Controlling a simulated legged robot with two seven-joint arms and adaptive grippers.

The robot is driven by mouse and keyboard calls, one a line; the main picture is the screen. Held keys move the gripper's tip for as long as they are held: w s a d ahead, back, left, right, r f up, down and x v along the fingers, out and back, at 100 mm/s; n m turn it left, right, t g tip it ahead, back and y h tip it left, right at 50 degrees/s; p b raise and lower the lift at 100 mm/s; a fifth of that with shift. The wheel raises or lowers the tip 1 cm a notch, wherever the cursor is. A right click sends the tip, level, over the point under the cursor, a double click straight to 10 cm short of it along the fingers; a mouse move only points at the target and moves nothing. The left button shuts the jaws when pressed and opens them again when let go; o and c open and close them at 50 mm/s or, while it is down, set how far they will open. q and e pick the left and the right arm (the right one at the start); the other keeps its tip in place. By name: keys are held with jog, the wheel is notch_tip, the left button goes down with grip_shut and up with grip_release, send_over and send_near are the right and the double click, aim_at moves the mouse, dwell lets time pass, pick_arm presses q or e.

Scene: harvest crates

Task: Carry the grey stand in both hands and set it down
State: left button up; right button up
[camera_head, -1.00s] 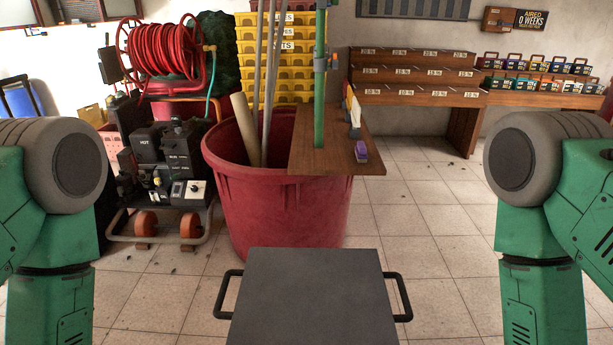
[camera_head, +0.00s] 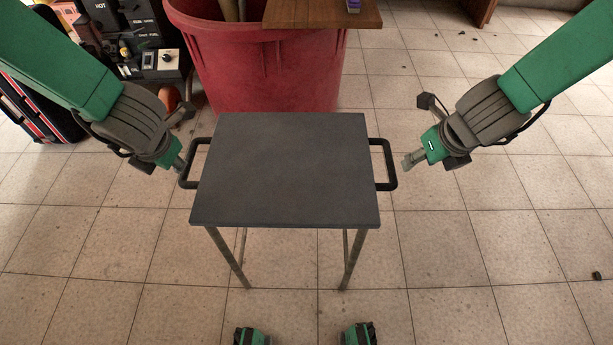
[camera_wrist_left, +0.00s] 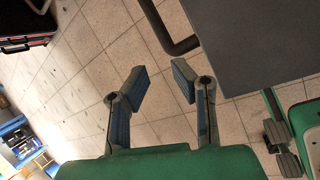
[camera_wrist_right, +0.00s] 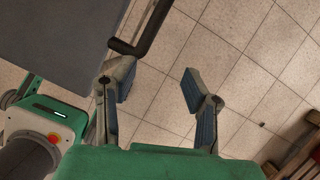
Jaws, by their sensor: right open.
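The grey stand (camera_head: 285,170) stands upright on the tiled floor in the middle of the head view, with a flat dark top, thin legs and a black handle on each side. My left gripper (camera_head: 183,138) is open beside the left handle (camera_head: 190,165); in the left wrist view that handle (camera_wrist_left: 182,45) lies just beyond the parted fingers (camera_wrist_left: 159,83). My right gripper (camera_head: 417,132) is open and a little outside the right handle (camera_head: 392,165). The right wrist view shows its empty fingers (camera_wrist_right: 157,84) apart, with the handle (camera_wrist_right: 148,32) ahead of them.
A large red tub (camera_head: 265,70) stands close behind the stand, with a wooden board (camera_head: 322,13) across its rim. A machine with dials (camera_head: 140,50) and a black and red case (camera_head: 40,110) are at the back left.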

aim_at(187, 163)
pick_arm(q)
jog(key=w+r+n, duration=0.1)
jog(key=n, duration=0.1)
jog(key=w+d+n, duration=0.1)
jog(key=shift+w+r+n, duration=0.25)
jog(key=shift+r+n, duration=0.15)
pick_arm(e)
jog(key=w+r+m, duration=0.1)
jog(key=m, duration=0.1)
jog(key=w+a+r+m, duration=0.1)
jog(key=w, duration=0.1)
jog(key=shift+w+r+m+t+y, duration=0.15)
jog(key=shift+r+m+t+y, duration=0.15)
jog(key=shift+m, duration=0.1)
jog(key=shift+d, duration=0.1)
pick_arm(q)
jog(key=x, duration=1.3)
jog(key=shift+w+d+f, duration=0.2)
jog(key=shift+f, duration=0.2)
pick_arm(e)
jog(key=x, duration=1.4)
